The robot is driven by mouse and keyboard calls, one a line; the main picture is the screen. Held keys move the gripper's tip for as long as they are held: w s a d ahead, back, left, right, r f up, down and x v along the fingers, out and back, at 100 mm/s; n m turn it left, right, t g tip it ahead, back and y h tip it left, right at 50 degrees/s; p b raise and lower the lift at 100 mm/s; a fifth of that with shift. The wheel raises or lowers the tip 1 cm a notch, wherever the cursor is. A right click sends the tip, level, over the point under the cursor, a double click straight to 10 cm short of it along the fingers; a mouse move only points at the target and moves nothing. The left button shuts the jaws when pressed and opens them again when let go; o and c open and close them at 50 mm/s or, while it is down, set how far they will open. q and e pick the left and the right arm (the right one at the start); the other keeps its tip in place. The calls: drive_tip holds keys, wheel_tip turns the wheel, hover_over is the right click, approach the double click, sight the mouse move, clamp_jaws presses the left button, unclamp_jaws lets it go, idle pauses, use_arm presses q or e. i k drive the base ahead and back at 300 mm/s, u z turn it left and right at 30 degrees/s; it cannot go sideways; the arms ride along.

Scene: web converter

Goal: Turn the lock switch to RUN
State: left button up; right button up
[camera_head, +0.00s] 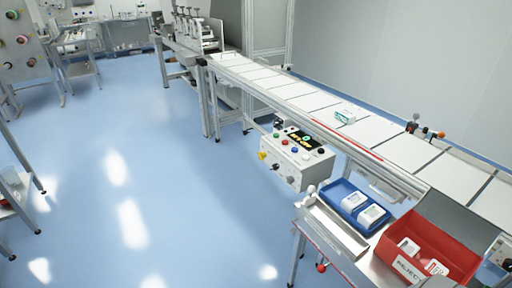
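The white control box (312,158) hangs at the near side of the conveyor, in the middle of the head view. Its sloped top carries a dark display with lit yellow characters (299,139) and several coloured buttons. A yellow knob (262,155) and a dark round part (275,166) sit at its front left. The lock switch cannot be told apart for certain at this size, and its setting and the RUN label cannot be read. Neither of my grippers shows in this view.
A conveyor (262,78) runs from back left to front right with a small white-green box (345,116) on it. A blue tray (334,189) and a red REJECT bin (447,238) with white packs stand right of the control box. Blue floor (150,150) at left is clear.

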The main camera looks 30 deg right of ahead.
sight(261, 155)
drive_tip(key=z, duration=0.35)
drive_tip(key=i, duration=0.9)
drive_tip(key=z, duration=1.45)
drive_tip(key=i, duration=0.7)
drive_tip(key=z, duration=0.7)
